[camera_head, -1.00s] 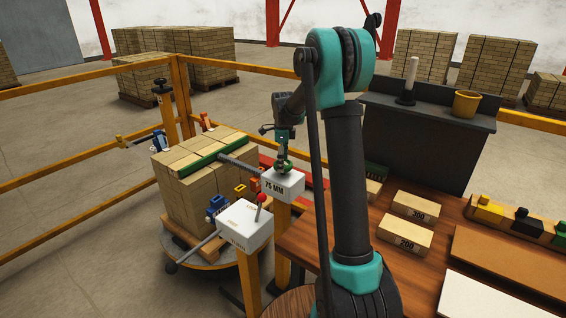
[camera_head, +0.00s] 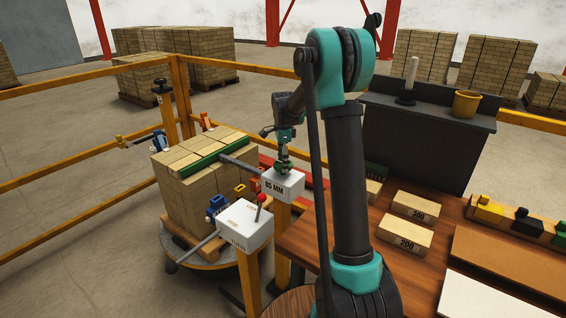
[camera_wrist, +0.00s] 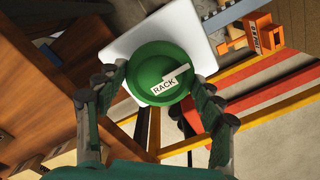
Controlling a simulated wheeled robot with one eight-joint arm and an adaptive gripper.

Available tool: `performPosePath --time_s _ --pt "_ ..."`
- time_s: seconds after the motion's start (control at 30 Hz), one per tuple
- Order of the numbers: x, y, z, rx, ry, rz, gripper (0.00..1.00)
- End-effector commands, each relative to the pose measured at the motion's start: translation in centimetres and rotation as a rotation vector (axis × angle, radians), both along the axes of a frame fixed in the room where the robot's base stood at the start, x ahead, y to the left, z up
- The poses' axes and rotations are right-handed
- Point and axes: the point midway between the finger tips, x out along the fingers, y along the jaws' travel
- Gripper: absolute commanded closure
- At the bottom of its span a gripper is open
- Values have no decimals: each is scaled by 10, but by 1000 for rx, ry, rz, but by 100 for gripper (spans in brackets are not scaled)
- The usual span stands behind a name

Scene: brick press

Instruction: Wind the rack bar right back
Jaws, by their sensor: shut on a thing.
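The rack bar (camera_head: 242,164) is a dark bar running from the white rack box (camera_head: 284,186) to the green pusher strip (camera_head: 205,160) on top of the brick stack (camera_head: 190,206). The box face reads "85 MM". A round green knob labelled "RACK" (camera_wrist: 158,68) sits on the box in the wrist view. My gripper (camera_head: 283,166) is over the box from above. Its fingers (camera_wrist: 158,88) are shut on the knob, one on each side. The pusher strip lies at the stack's edge nearer the box; I cannot tell whether it touches the bricks.
A second white box with a red-knobbed lever (camera_head: 243,224) stands just in front. A wooden table (camera_head: 310,246) with blocks marked 300 (camera_head: 415,206) and 200 (camera_head: 402,235) is to the right. Yellow rails (camera_head: 80,69) fence the stack.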

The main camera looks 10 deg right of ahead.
Motion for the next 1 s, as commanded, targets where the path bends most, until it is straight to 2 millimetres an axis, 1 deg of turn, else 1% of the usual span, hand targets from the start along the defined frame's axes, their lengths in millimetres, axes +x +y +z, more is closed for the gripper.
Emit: performPosePath --time_s 1.0 --pt "0 0 0 0 0 966 61"
